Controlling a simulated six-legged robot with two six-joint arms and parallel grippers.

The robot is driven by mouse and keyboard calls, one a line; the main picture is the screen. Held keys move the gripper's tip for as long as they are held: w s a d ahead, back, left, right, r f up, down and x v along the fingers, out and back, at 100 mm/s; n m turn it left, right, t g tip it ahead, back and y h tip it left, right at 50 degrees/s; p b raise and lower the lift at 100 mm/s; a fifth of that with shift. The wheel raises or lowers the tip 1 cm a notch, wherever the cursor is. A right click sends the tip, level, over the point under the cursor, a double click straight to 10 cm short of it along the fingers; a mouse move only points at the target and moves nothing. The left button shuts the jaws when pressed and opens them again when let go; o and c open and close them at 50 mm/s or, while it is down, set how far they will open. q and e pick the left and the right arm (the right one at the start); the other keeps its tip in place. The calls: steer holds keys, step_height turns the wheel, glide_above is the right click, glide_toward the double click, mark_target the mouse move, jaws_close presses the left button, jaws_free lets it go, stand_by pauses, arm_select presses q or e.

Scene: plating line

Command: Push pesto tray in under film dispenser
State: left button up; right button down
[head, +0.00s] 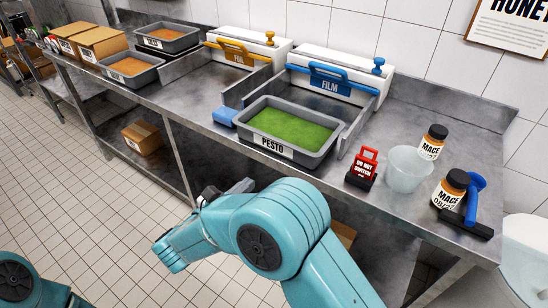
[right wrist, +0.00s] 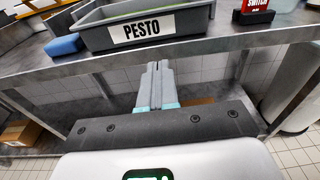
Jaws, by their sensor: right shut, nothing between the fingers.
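The pesto tray (head: 322,159) is a grey tray of green pesto with a PESTO label, on the steel counter in front of the film dispenser (head: 327,92). The dispenser is a white box with a blue handle and a FILM label. In the right wrist view the tray's labelled front (right wrist: 190,28) is above and beyond the fingers. My right gripper (head: 247,185) is shut and empty, in front of the counter's front edge; it also shows in the right wrist view (right wrist: 157,68). My left gripper is out of frame.
A blue block (head: 224,116) lies left of the tray. A red DO NOT SWITCH tag (head: 363,168), a clear tub (head: 406,168) and MACE jars (head: 449,189) stand to the right. A foil dispenser (head: 246,46) and brown-filled trays (head: 131,67) are left.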

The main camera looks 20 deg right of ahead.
mark_target(280, 141)
steer(key=shift+t+h, duration=0.3)
steer(key=shift+t, duration=0.1)
steer(key=r+x, duration=0.1)
steer(key=x, duration=0.3)
steer(key=p+x, duration=0.1)
steer(key=x, duration=0.4)
steer(key=r+p+x, duration=0.1)
steer(key=x, duration=0.3)
steer(key=shift+w+r, duration=0.35)
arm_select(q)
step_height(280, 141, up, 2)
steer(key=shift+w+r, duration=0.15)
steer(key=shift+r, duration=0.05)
